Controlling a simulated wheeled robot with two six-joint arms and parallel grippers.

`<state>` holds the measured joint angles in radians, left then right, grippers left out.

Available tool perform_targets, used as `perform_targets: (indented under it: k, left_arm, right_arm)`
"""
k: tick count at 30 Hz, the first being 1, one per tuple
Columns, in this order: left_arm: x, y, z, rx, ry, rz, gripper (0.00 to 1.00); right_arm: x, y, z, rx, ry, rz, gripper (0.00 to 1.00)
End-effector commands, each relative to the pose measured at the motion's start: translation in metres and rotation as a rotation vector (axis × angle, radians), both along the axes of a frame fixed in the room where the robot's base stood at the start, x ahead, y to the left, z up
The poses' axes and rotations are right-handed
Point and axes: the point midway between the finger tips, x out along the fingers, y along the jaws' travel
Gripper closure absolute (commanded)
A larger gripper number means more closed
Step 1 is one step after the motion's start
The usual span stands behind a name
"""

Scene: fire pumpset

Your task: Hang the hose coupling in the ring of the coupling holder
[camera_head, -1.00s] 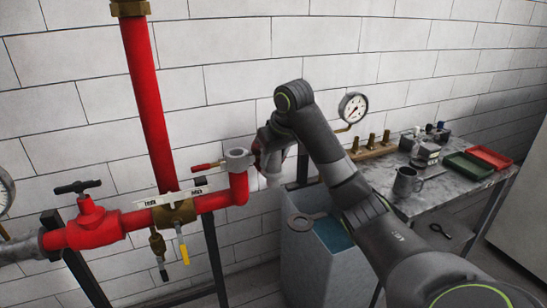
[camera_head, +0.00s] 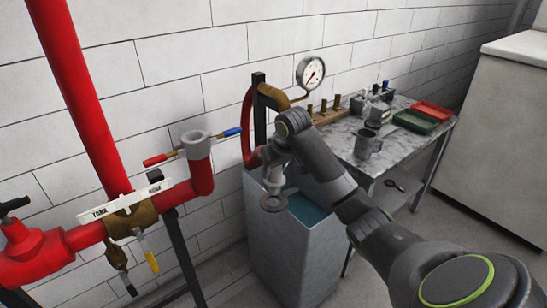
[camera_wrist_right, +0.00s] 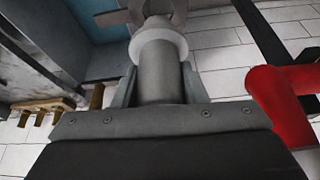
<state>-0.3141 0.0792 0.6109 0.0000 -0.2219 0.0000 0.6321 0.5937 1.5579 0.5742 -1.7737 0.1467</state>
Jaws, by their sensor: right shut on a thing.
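The hose coupling (camera_head: 273,179) is a pale grey cylinder with a wide flange, pointing down. It also shows in the right wrist view (camera_wrist_right: 163,75), between the finger pads. My right gripper (camera_head: 272,158) is shut around it, above the grey tank. The coupling holder's flat grey ring (camera_head: 273,204) sits just below the coupling, at the tank's top edge. In the right wrist view the ring (camera_wrist_right: 112,17) lies beyond the coupling's narrow end. I cannot tell whether that end has entered the ring. My left gripper is not in view.
The open grey tank (camera_head: 283,256) holds blue water. A red hose (camera_head: 246,127) loops beside a dark post (camera_head: 259,108). Red pipework (camera_head: 203,177) with an open grey fitting stands left. A table (camera_head: 350,143) with a mug (camera_head: 367,145) and trays is right.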

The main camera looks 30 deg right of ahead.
Motion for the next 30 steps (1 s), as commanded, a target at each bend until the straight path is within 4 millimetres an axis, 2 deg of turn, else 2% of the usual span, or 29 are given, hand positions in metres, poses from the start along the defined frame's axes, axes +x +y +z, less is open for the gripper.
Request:
perform_targets:
  k: [5,13,19,21,30]
  left_arm:
    - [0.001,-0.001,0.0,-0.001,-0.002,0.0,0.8]
    - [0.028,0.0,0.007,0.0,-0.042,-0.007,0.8]
    - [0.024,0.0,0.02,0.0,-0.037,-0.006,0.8]
    - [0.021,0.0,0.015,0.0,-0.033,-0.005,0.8]
    - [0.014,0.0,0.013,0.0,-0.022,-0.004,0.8]
  right_arm:
    - [0.001,0.0,0.001,0.0,-0.003,0.001,0.98]
    - [0.0,0.0,0.002,0.0,-0.001,0.0,0.98]
    - [0.0,0.0,0.004,0.001,-0.001,-0.001,0.98]
    - [0.0,0.001,-0.006,0.001,0.0,-0.001,0.98]
    - [0.0,0.0,-0.027,0.0,-0.001,0.0,0.98]
